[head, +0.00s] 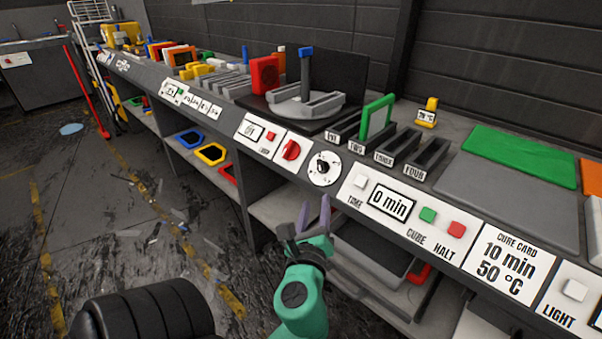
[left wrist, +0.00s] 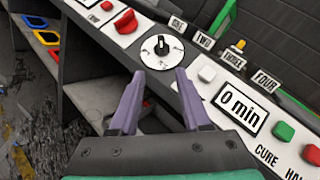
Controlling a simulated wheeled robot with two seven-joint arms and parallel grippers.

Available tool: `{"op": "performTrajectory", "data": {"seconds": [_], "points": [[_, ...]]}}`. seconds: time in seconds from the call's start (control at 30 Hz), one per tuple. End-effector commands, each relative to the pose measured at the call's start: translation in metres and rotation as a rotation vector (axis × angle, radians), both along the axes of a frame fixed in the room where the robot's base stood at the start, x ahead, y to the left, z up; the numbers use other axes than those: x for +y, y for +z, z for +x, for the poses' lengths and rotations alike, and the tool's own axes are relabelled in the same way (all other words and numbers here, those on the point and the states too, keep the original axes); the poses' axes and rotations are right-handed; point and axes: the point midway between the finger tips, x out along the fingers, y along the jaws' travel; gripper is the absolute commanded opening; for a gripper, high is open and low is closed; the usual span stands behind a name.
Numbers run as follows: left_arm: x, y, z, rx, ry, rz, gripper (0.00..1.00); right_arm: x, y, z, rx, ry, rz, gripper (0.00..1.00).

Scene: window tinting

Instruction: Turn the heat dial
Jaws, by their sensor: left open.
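A round white dial with a black knob (head: 323,168) is set in the bench's front panel, with marks around its rim. In the left wrist view the dial (left wrist: 162,50) lies just beyond my fingertips. My left gripper (head: 315,204) is open and empty, its purple fingers pointing up at the panel, below the dial in the head view. The fingers look apart from the dial; the exact gap is hard to tell. A red knob (head: 291,150) sits on a white plate left of the dial. My right gripper is out of view.
Right of the dial are a white time button (head: 361,181), a "0 min" display (head: 389,203), a green button (head: 428,214) and a red button (head: 457,229). A cure card (head: 507,264) reads 10 min, 50 °C. Shelves with trays lie under the panel.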

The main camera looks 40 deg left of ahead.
Motion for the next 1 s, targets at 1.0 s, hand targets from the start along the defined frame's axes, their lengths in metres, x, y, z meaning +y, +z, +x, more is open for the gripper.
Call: {"op": "performTrajectory", "data": {"seconds": [1.0], "points": [[0.089,0.013,0.113,-0.01,0.013,0.034,0.47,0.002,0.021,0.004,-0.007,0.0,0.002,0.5]]}}
